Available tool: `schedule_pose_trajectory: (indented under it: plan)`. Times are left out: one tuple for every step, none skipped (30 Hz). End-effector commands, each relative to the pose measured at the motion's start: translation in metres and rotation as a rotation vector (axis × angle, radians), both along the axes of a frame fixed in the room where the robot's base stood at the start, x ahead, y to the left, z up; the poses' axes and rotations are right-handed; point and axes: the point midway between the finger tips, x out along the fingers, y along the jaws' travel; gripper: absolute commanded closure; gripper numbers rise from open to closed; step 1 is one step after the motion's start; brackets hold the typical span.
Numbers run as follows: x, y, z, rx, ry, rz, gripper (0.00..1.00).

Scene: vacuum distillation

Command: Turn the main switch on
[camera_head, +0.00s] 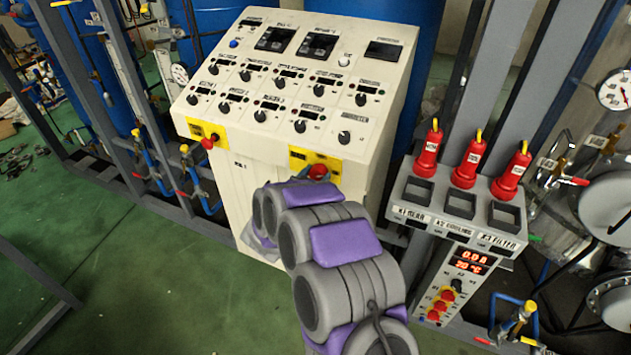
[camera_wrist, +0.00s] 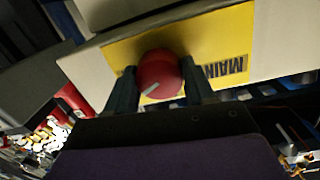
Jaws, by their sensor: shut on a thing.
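The main switch is a round red knob (camera_wrist: 160,70) on a yellow plate (camera_wrist: 225,38) lettered "MAIN", which appears upside down in the wrist view. A pale pointer line on the knob slants at its lower edge. My gripper (camera_wrist: 160,82) has one finger on each side of the knob and is shut on it. In the head view the red knob (camera_head: 318,171) shows on the yellow plate (camera_head: 299,158) at the lower right of the white control console (camera_head: 262,148).
A second red knob (camera_head: 209,142) sits on another yellow plate at the console's left. Small black knobs cover the sloped panel. On the right, a grey stand (camera_head: 455,215) carries red plugs and a lit display. Green floor (camera_head: 160,290) is open at the left.

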Motion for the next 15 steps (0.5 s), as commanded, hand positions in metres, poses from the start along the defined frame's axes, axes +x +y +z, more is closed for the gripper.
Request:
schedule_pose_trajectory:
  plan:
    - [-0.0013,0.0010,-0.0072,0.040,-0.005,0.003,0.77]
    - [-0.0013,0.0008,-0.0075,0.067,-0.015,0.002,0.77]
    - [-0.0014,0.0003,-0.0080,0.101,-0.026,0.001,0.77]
    - [-0.0013,0.0003,-0.0081,0.124,-0.035,0.001,0.77]
    - [-0.0013,0.0006,-0.0080,0.148,-0.044,0.002,0.77]
    - [-0.0013,0.0007,-0.0077,0.180,-0.056,0.002,0.77]
    - [-0.0012,0.0005,-0.0074,0.201,-0.064,0.002,0.77]
    - [-0.0012,0.0004,-0.0071,0.224,-0.072,0.001,0.77]
    - [-0.0011,0.0003,-0.0068,0.252,-0.082,0.001,0.77]
    - [-0.0010,0.0002,-0.0065,0.271,-0.089,0.000,0.77]
    - [-0.0009,0.0001,-0.0063,0.290,-0.095,0.000,0.77]
    - [-0.0010,0.0000,-0.0061,0.313,-0.104,0.001,0.77]
    - [-0.0011,-0.0001,-0.0060,0.329,-0.110,-0.001,0.77]
    - [-0.0010,0.0000,-0.0059,0.344,-0.115,0.000,0.77]
    - [-0.0010,0.0001,-0.0058,0.362,-0.122,0.000,0.77]
